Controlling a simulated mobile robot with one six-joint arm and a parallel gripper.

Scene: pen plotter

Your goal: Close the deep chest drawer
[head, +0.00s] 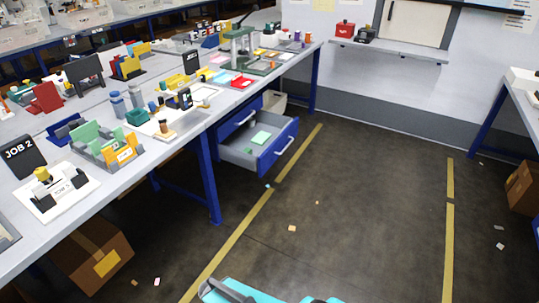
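The deep chest drawer (279,148) is pulled out from the blue chest under the long workbench, a little left of the picture's middle. It has a blue front with a pale bar handle (284,146) and a grey inside. A light green item (261,138) and a smaller green piece lie in it. Above it is a shallower blue drawer front (238,118) with its own handle. My gripper does not show in the head view. A turquoise part at the bottom edge seems to be my own body.
The workbench (190,130) carries many small fixtures and holders. Its blue leg (209,178) stands left of the drawer. Open dark floor (350,190) with yellow lines lies right of it, with small scraps. A cardboard box (92,258) sits at lower left.

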